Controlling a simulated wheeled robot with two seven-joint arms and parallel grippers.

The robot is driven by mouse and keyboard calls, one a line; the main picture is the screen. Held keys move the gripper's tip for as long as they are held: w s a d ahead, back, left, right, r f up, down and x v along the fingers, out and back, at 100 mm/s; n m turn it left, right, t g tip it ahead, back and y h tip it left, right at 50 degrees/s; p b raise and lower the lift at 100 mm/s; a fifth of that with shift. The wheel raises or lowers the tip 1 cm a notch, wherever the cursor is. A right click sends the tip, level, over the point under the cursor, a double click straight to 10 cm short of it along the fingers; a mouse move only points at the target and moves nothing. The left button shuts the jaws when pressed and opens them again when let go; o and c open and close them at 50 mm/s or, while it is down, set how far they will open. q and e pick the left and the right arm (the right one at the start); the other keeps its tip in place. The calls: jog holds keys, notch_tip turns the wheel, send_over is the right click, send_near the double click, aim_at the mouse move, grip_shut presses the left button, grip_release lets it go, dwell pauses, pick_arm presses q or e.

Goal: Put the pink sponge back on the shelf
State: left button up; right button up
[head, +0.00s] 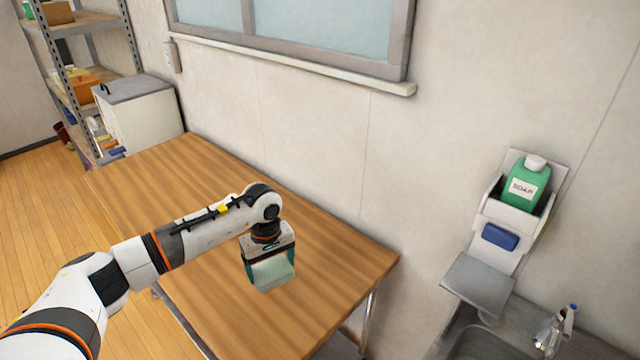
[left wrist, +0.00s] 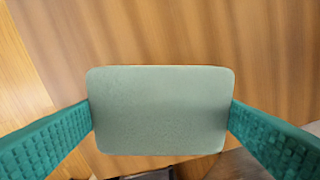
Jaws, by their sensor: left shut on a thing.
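My left gripper (head: 266,256) is shut on a pale grey-green sponge (head: 273,273), held over the wooden table. In the left wrist view the sponge (left wrist: 160,110) sits between the two teal fingers, which press on its left and right edges. No pink sponge shows in either view. A wall holder at the right has a small grey shelf (head: 478,287) jutting out above the sink; its top looks bare. A blue sponge (head: 500,237) sits in the holder above that shelf. My right gripper is out of view.
A green soap bottle (head: 527,186) stands in the holder's upper bin. A sink with a tap (head: 549,332) is below it. The wooden table (head: 190,170) is otherwise clear. A metal rack (head: 88,22) and a white box (head: 142,118) stand at the back left.

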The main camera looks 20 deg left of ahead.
pick_arm(q)
jog(key=shift+d+r, duration=0.1)
jog(key=shift+d, duration=0.25)
jog(key=s+d+r+m+b, duration=0.1)
jog(key=s+d+r+m, duration=0.2)
jog(key=s+d+m, duration=0.2)
jog(key=s+d+r+m+b, duration=0.1)
jog(key=s+d+r+m, duration=0.3)
jog(key=s+d, duration=0.3)
jog(key=shift+s+d+r+m+b, duration=0.15)
jog(key=shift+s+d+m+b, duration=0.25)
jog(key=shift+s+m, duration=0.6)
jog(key=shift+s, duration=0.2)
